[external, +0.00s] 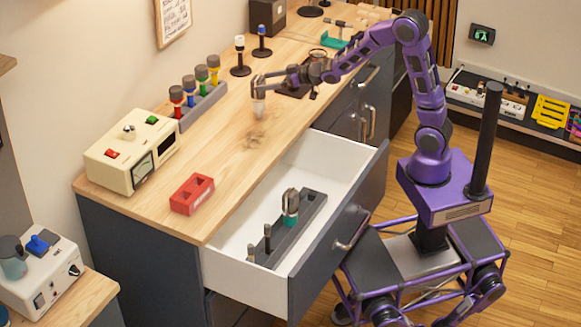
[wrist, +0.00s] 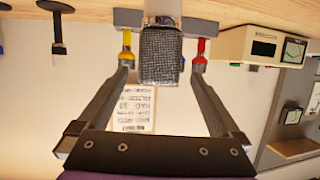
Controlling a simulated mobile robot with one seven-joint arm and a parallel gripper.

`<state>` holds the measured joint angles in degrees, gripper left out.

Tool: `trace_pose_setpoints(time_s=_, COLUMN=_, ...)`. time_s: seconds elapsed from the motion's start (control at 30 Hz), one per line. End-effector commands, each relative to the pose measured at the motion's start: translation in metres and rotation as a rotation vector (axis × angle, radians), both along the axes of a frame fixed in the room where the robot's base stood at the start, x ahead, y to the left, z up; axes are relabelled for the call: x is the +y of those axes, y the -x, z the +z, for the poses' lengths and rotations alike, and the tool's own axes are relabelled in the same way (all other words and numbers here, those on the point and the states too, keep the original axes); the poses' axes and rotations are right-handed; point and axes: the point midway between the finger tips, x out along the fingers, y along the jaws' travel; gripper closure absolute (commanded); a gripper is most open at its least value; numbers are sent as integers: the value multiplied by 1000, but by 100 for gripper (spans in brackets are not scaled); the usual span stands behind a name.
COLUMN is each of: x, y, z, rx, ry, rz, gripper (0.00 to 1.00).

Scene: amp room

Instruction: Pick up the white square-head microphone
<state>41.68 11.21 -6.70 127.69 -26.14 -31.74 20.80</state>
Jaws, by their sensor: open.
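The white square-head microphone (external: 259,108) is upright at the counter, below my gripper (external: 259,82); its white body shows and its head is largely hidden by the fingers. In the wrist view, which is upside down, its grey mesh square head (wrist: 160,57) is large and central, with part of the pale body (wrist: 162,8) at the top edge. My gripper (wrist: 162,66) is open, with one finger on each side of the head. Gaps show between the head and both fingers.
A rack (external: 205,104) of several coloured microphones stands behind, near the wall. A cream amplifier box (external: 130,152) and a red block (external: 192,194) are to the left. The open white drawer (external: 318,160) juts out in front. Two stands (external: 240,70) (external: 262,50) are farther back.

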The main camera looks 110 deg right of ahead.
Motion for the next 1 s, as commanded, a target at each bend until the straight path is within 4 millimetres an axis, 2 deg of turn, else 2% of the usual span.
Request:
trace_pose_setpoints(time_s=0.17, x=-2, y=-1, z=-19, rx=61, ry=-10, rz=13, gripper=0)
trace_pose_setpoints(time_s=0.37, x=-13, y=-17, z=-26, rx=59, ry=-9, rz=13, gripper=0)
trace_pose_setpoints(time_s=0.5, x=-25, y=-35, z=-36, rx=59, ry=-9, rz=12, gripper=0)
trace_pose_setpoints(time_s=0.7, x=-36, y=-51, z=-42, rx=58, ry=-9, rz=11, gripper=0)
trace_pose_setpoints(time_s=0.93, x=-37, y=-52, z=-42, rx=58, ry=-8, rz=11, gripper=0)
trace_pose_setpoints(time_s=0.97, x=-37, y=-52, z=-42, rx=58, ry=-8, rz=11, gripper=2)
trace_pose_setpoints(time_s=1.0, x=-37, y=-52, z=-42, rx=58, ry=-8, rz=11, gripper=9)
